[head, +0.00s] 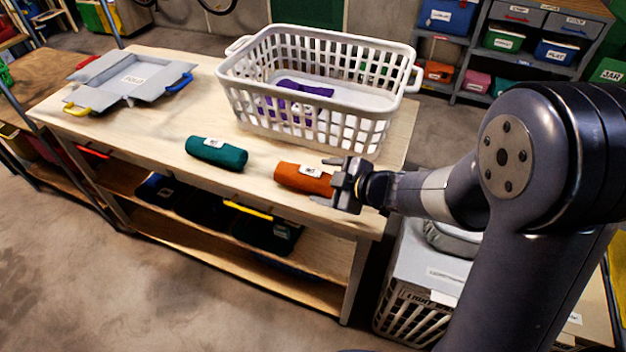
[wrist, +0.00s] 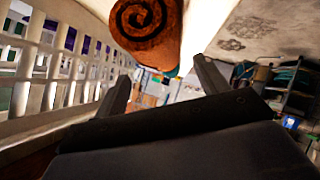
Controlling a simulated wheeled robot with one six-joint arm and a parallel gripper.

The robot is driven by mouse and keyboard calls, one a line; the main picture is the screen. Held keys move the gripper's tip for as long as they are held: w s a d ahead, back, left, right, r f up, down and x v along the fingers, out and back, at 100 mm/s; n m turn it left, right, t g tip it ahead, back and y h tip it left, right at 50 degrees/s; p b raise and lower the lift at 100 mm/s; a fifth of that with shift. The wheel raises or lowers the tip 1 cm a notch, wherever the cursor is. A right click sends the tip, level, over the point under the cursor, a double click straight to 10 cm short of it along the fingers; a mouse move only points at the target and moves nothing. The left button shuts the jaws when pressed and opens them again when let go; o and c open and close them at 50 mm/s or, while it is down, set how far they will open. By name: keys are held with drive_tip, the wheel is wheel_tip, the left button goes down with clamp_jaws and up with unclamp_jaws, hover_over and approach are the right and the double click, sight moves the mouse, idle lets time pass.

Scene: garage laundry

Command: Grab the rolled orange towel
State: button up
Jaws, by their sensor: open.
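The rolled orange towel (head: 300,178) lies on the wooden table near its front edge, with a white label on top. In the wrist view its spiral end (wrist: 146,25) shows at the top, just beyond the fingertips. My gripper (head: 326,180) is at the towel's right end, open, with its fingers pointing left toward the towel. In the wrist view the two fingers of my gripper (wrist: 160,90) stand apart with nothing between them. The gripper hides part of the towel's right end in the head view. I cannot tell if a finger touches the towel.
A white laundry basket (head: 290,125) with purple cloth inside stands behind the towel; its slatted wall (wrist: 75,75) is at the left in the wrist view. A teal rolled towel (head: 216,153) lies to the left.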

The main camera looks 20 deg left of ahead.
sight(318, 180)
drive_tip(key=x, duration=0.4)
drive_tip(key=shift+w+a+f, duration=0.15)
drive_tip(key=shift+w+f, duration=0.05)
drive_tip(key=shift+f, duration=0.05)
drive_tip(key=shift+c, duration=0.5)
drive_tip(key=c, duration=0.8)
